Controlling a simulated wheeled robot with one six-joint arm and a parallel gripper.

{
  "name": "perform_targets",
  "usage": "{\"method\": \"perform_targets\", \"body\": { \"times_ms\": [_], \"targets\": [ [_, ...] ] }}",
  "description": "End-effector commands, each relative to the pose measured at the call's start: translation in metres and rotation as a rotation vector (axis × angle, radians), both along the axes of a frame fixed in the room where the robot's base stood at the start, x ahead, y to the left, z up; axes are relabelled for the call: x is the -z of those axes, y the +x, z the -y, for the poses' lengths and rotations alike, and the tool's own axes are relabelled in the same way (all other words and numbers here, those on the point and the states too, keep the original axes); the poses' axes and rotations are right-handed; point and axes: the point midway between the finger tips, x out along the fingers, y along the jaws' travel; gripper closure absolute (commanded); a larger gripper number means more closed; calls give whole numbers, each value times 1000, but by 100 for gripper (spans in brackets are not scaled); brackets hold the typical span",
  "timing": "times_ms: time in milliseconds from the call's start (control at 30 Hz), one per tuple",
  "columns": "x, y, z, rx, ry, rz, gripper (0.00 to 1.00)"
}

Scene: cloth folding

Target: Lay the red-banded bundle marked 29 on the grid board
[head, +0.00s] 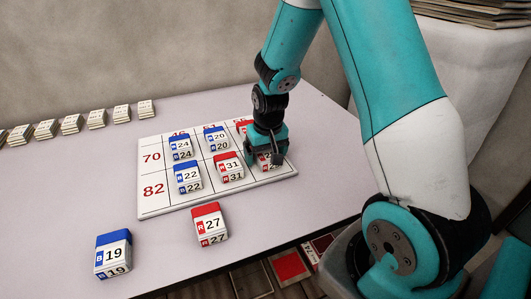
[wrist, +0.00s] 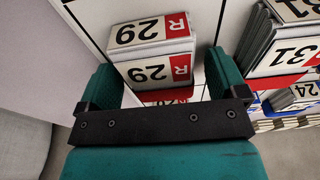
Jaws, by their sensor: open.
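The red-banded bundle marked 29 (wrist: 150,50) lies on the grid board (head: 162,203). It is in the lower row, right column, to the right of the red-banded bundle 31 (head: 229,167). In the head view my gripper hides most of it. My gripper (wrist: 160,78) is open, with one green finger on each side of bundle 29 in the wrist view; I cannot tell whether they touch it. In the head view my gripper (head: 265,158) is low over the board's right side.
Several pale bundles (head: 71,124) line the back left.

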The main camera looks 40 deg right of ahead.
Motion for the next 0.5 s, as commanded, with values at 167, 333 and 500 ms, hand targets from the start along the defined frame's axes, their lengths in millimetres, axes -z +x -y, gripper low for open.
{"method": "perform_targets", "body": {
  "times_ms": [167, 333, 500],
  "targets": [
    [-27, -3, -1, 0, -1, 5, 9],
    [-66, -8, -2, 0, -1, 5, 9],
    [-98, -13, -4, 0, -1, 5, 9]
  ]
}}
